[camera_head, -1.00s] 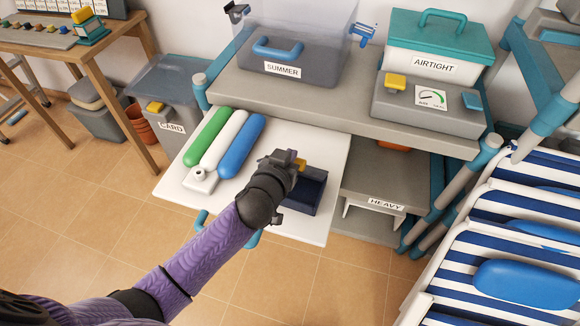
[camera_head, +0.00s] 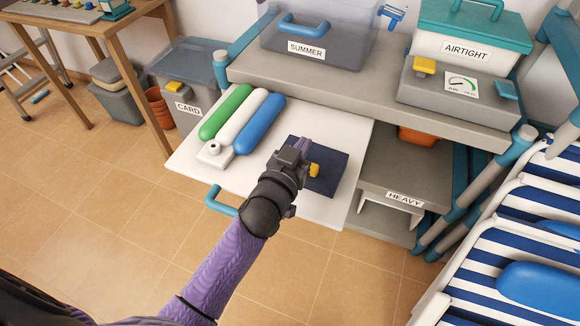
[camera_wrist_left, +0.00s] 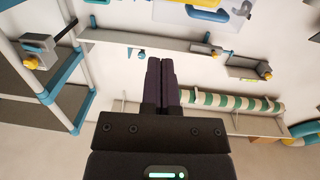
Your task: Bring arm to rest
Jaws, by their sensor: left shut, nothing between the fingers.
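My left gripper (camera_head: 300,148) is above the white pull-out board (camera_head: 270,172) in the head view, in front of a dark blue box (camera_head: 328,178) with a yellow part (camera_head: 314,170). The gripper and arm hide part of the box. In the left wrist view its two fingers (camera_wrist_left: 161,68) are together with nothing between them, pointing toward the wall. My right gripper is not in view.
Green, white and blue cylinders (camera_head: 258,124) lie on the board's left. Above is a grey shelf (camera_head: 350,98) with a SUMMER bin (camera_head: 345,50) and an AIRTIGHT box (camera_head: 460,55). A striped lounger (camera_head: 500,250) stands right. Tiled floor (camera_head: 120,230) is open at left.

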